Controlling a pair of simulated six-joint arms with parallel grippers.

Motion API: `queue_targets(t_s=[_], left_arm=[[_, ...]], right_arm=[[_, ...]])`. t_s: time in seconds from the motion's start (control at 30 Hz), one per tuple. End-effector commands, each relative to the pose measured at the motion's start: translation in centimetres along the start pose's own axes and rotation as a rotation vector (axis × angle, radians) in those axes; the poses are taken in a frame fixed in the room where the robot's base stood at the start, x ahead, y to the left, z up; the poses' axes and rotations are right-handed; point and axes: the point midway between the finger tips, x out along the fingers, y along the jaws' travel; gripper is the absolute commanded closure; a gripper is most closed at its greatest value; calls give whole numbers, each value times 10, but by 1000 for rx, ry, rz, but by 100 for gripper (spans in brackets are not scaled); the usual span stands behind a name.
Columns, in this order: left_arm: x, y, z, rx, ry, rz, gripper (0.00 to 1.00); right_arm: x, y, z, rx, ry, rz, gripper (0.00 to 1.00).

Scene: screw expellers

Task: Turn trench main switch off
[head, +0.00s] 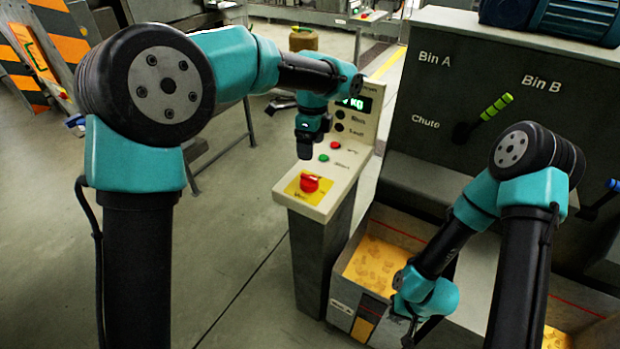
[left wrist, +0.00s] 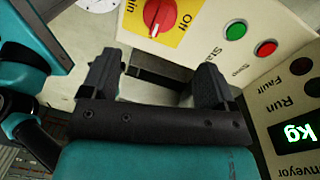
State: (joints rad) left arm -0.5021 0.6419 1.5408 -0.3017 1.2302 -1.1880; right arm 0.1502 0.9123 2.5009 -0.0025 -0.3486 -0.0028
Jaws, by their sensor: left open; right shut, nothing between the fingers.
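The main switch (head: 309,183) is a red rotary knob on a yellow plate, low on the sloped face of a pale control panel. In the left wrist view the red knob (left wrist: 158,14) shows at the top, with a white line on it and lettering beside it. My left gripper (head: 305,150) hangs over the panel, just behind the knob in the head view. Its two dark fingers (left wrist: 157,78) are apart with nothing between them, and the knob lies beyond them, apart. My right gripper (head: 411,330) is low by the yellow-filled bin, shut and partly hidden.
Green (head: 324,158) and red (head: 335,145) buttons sit close to my left gripper. A lit green display (head: 356,103) is above them. A grey machine with a green-handled lever (head: 492,108) stands right. A bin (head: 345,285) of yellow material is below. Open floor lies left.

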Motion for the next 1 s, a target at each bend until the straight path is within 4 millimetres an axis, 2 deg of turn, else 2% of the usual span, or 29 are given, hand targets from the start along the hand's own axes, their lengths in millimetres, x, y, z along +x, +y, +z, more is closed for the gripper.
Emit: queue_targets(t_s=[0.4, 0.6, 0.8, 1.0], left_arm=[[73, 0, 0, 0, -1, 3, 19], [101, 0, 0, 0, 0, 1, 19], [114, 0, 0, 1, 0, 0, 19], [115, 0, 0, 0, 0, -1, 19]], right_arm=[[0, 0, 0, 0, 0, 0, 100], [0, 0, 0, 0, 0, 0, 100], [0, 0, 0, 0, 0, 0, 100], [0, 0, 0, 0, 0, 0, 100]])
